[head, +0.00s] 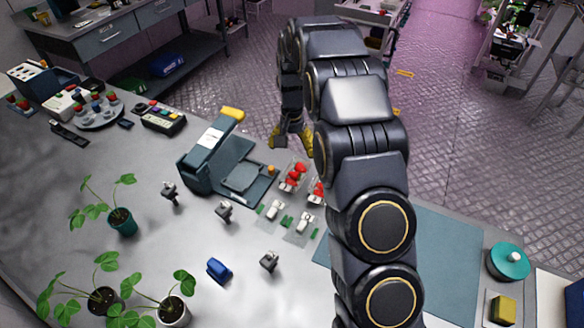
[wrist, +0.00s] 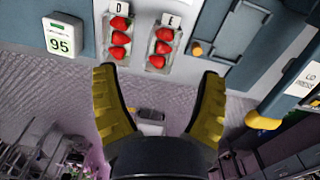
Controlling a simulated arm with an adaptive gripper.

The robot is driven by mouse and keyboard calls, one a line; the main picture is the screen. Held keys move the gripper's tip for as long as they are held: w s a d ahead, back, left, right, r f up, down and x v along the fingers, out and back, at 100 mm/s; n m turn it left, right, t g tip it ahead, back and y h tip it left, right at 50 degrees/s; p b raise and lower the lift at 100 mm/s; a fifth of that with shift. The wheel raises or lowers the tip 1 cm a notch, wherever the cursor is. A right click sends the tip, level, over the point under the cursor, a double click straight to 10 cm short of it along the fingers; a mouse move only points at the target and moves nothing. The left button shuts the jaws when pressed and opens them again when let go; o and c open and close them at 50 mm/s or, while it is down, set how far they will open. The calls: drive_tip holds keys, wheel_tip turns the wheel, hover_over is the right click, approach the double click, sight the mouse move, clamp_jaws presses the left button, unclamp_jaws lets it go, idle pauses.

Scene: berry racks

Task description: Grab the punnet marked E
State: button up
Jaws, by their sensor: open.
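The punnet marked E (wrist: 160,48) holds several red berries and lies on the bench, its E card (wrist: 170,21) at its far end in the wrist view. In the head view it appears to be the punnet (head: 292,177) nearer the press. The punnet marked D (wrist: 118,38) stands just left of it in the wrist view; in the head view my arm partly hides it. My gripper (wrist: 158,75) is open and empty, yellow fingers spread apart. Punnet E's near end lies between the fingertips in the picture, with no contact visible. In the head view my gripper (head: 292,138) is beyond the bench edge.
A lid press (wrist: 308,82) with a yellow handle (wrist: 265,121) stands right of punnet E in the wrist view. Small clear trays (head: 272,210) and potted plants (head: 122,222) are on the bench in the head view.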

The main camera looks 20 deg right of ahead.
drive_tip(key=m, duration=0.2)
hover_over(296, 173)
wheel_tip(296, 173, down, 8)
drive_tip(key=shift+w+f, duration=0.1)
drive_tip(key=shift+f, duration=0.05)
wheel_tip(296, 173, down, 7)
drive_tip(key=shift+a+f, duration=0.1)
drive_tip(key=shift+f, duration=0.1)
drive_tip(key=c, duration=0.8)
